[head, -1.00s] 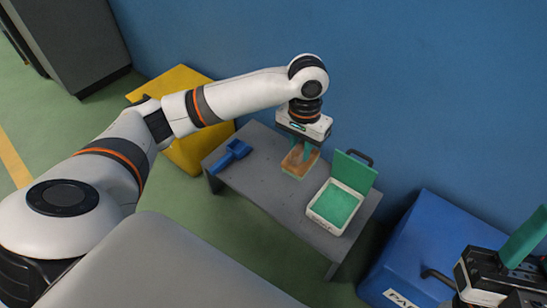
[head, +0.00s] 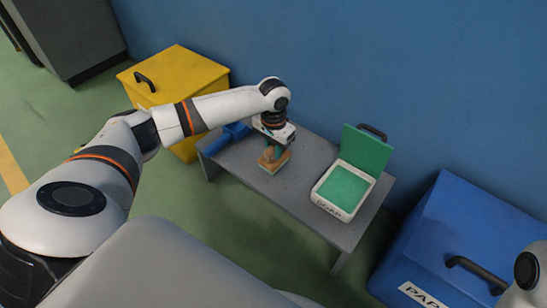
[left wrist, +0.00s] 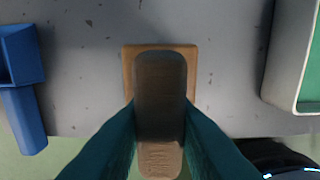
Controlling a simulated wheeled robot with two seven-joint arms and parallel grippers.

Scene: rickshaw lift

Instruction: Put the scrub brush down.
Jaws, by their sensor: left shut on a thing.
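The scrub brush (head: 275,164) is a tan wooden block with a brown grip on top. My left gripper (head: 272,151) points down with its green fingers shut on the brush's grip. In the left wrist view the grip (left wrist: 160,85) runs between the fingers, with the wooden block (left wrist: 129,72) beneath it. The brush is low at the front part of the grey table (head: 300,191); whether its underside touches the tabletop I cannot tell. My right gripper is out of view; only part of its arm shows at the lower right.
A blue scoop (head: 230,138) lies on the table left of the brush. A white box (head: 343,194) with a raised green lid stands to its right. Bare tabletop lies between brush and box. A yellow bin (head: 182,75) and a blue bin (head: 448,240) flank the table.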

